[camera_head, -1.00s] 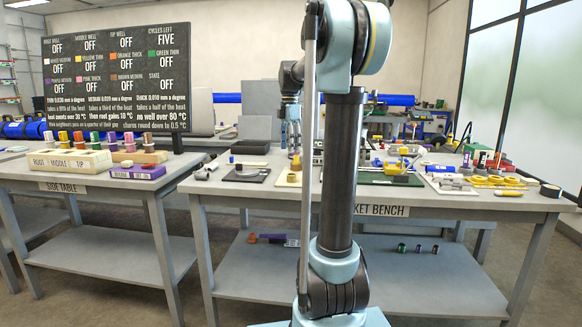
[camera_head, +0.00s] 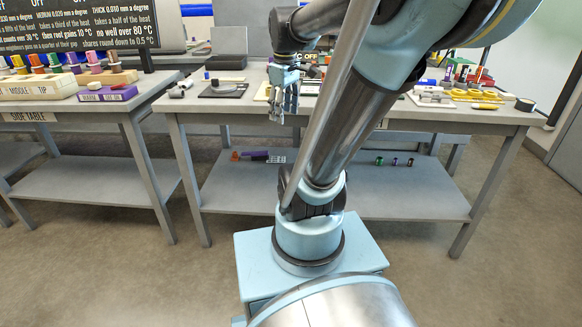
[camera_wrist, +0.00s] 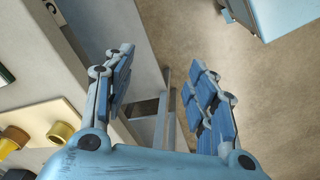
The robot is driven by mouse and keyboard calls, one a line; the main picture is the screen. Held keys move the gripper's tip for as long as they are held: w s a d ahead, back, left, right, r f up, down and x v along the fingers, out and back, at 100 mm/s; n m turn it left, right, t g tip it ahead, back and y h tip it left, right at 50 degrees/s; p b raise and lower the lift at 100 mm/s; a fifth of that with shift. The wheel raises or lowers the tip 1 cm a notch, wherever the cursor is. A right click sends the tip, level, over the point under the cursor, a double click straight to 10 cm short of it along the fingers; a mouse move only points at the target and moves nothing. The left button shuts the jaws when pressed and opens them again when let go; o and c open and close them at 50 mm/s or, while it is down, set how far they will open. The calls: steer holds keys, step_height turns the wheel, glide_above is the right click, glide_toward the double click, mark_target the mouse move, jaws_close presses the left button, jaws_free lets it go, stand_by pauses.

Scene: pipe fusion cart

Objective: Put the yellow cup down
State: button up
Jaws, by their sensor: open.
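My gripper (camera_wrist: 160,68) is open, with nothing between its fingers in the wrist view. In the head view my gripper (camera_head: 283,106) hangs at the front edge of the bench, left of my arm's column. A small yellow cup-like piece (camera_wrist: 62,132) stands on a cream board (camera_wrist: 35,118) at the lower left of the wrist view. It is beside the gripper, apart from the left finger. I cannot tell for sure that it is the yellow cup. In the head view my arm hides part of the bench top.
Darker yellow and brown pieces (camera_wrist: 10,140) stand near the cream board. The bench (camera_head: 215,112) carries a dark pad (camera_head: 222,90) and yellow parts (camera_head: 475,95). The side table (camera_head: 85,108) holds colored pieces on blocks. Open floor (camera_wrist: 210,30) shows beyond the bench edge.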

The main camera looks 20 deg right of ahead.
steer(key=s+f+m, duration=0.8)
steer(key=s+f, duration=0.3)
steer(key=f, duration=0.2)
steer(key=shift+s+a+f+t, duration=0.25)
steer(key=shift+s+f+t, duration=0.05)
steer(key=shift+f+t, duration=0.1)
